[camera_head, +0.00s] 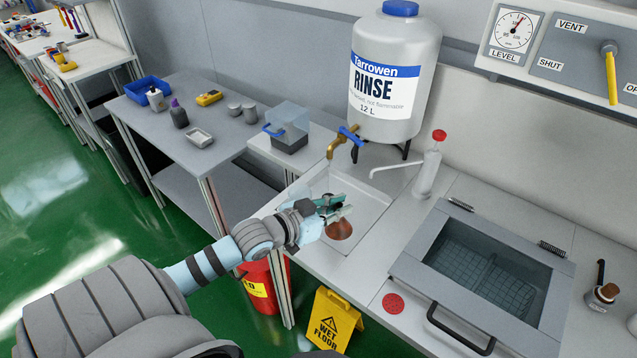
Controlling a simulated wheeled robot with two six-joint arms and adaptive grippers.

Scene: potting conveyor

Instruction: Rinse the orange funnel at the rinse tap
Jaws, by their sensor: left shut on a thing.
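My left gripper (335,208) reaches in from the lower left over the pale sink basin (372,207). It is shut on the orange funnel (339,230), which shows as a small brownish-orange round shape just below the fingers, inside the basin's outline. The fingers hide part of the funnel. The rinse tap (336,147) is brass with a blue lever (349,134), on the white Tarrowen RINSE tank (391,75). Its spout is above and apart from the gripper. I cannot make out any water running. My right gripper is not in view.
A white squeeze bottle (428,170) with a red top stands right of the basin. A lidded grey bath (482,275) fills the right counter. A clear box (287,127) stands left of the tap. A yellow wet floor sign (330,322) and a red bin (262,287) stand below.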

